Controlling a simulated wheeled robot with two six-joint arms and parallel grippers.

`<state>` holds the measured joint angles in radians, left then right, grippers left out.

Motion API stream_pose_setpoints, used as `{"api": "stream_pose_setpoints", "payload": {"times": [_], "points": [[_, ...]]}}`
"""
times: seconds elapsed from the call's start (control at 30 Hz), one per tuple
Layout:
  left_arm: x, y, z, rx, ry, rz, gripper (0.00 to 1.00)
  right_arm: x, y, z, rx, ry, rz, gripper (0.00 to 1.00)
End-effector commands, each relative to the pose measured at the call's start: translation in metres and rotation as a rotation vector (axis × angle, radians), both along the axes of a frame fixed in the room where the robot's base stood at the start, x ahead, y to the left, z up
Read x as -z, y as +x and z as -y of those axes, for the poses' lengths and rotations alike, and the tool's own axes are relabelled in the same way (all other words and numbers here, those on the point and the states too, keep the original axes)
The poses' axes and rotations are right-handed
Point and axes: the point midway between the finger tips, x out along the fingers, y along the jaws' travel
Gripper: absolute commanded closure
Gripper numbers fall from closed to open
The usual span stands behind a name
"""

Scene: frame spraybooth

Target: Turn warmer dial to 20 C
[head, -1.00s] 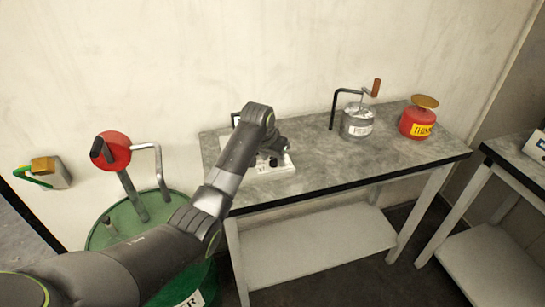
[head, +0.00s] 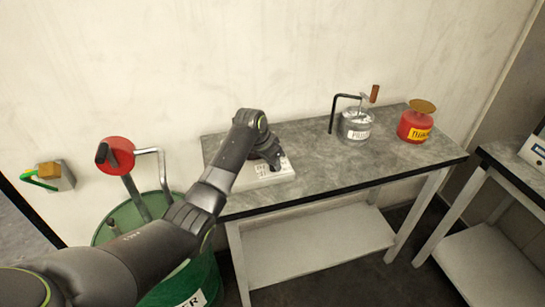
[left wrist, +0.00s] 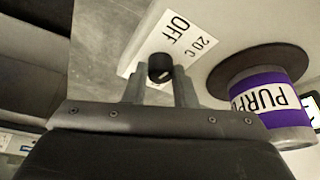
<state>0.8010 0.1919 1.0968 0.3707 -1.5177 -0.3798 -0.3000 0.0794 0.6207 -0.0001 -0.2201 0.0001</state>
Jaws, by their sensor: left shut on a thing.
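The warmer is a white box (head: 250,178) at the left end of the grey bench, partly covered by my left arm. In the left wrist view its white label plate (left wrist: 163,38) reads OFF and 20 C. The small black dial (left wrist: 159,67) stands just by the plate, between my left fingertips. My left gripper (left wrist: 160,80) is shut on the dial; in the head view it (head: 274,164) is low over the warmer, hiding the dial. I cannot tell which mark the dial points to. My right gripper is not in view.
A purple-banded can (left wrist: 268,97) stands close beside the dial. A grey can (head: 354,124) and a red can (head: 415,123) stand farther right on the bench (head: 330,165). A green drum (head: 128,216) with a crank is at the left.

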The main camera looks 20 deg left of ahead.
Motion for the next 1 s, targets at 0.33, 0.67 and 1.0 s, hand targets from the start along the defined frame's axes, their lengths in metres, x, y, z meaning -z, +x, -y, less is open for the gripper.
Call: {"api": "stream_pose_setpoints", "payload": {"times": [0.33, 0.67, 1.0], "points": [[-0.001, 0.002, -0.002, 0.318, 0.001, 0.002, 0.98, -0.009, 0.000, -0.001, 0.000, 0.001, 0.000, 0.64], [0.000, 0.004, -0.003, 0.539, 0.001, 0.004, 0.98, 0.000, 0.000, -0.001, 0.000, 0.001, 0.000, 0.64], [-0.001, 0.004, -0.003, 0.634, 0.002, 0.004, 0.98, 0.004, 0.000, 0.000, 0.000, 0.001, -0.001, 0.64]]}}
